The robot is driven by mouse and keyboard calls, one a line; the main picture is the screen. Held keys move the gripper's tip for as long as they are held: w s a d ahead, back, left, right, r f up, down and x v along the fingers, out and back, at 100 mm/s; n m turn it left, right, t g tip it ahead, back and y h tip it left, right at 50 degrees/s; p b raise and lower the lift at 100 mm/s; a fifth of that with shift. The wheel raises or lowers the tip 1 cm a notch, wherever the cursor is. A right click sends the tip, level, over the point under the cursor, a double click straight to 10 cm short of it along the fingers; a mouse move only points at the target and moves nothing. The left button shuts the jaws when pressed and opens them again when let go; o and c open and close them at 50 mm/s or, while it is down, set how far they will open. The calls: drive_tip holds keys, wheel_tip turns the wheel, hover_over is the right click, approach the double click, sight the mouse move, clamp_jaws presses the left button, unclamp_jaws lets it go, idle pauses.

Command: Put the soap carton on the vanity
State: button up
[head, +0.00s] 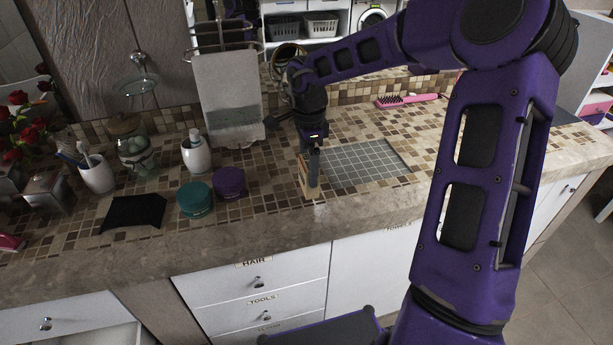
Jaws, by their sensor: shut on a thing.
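The soap carton appears to be the small tan-brown box (303,175) at the middle of the vanity, near its front edge. My gripper (312,172) points down there and is shut on the carton, and its grey finger covers much of the carton. The carton looks upright. I cannot tell whether its base touches the counter. The vanity (262,232) has a mosaic-tiled top, a stone front edge and white drawers below.
A grey gridded panel (362,166) lies right of the carton. Purple (230,182) and teal (194,198) jars, a black cloth-like item (133,211) and a white dispenser (196,156) stand left. A hanging towel (229,97) is behind. A pink brush (405,100) lies at the back.

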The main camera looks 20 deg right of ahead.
drive_tip(key=shift+f, duration=1.85)
drive_tip(key=o, duration=1.2)
drive_tip(key=shift+f, duration=0.15)
wheel_tip(320, 180, up, 12)
drive_tip(key=shift+r, duration=0.2)
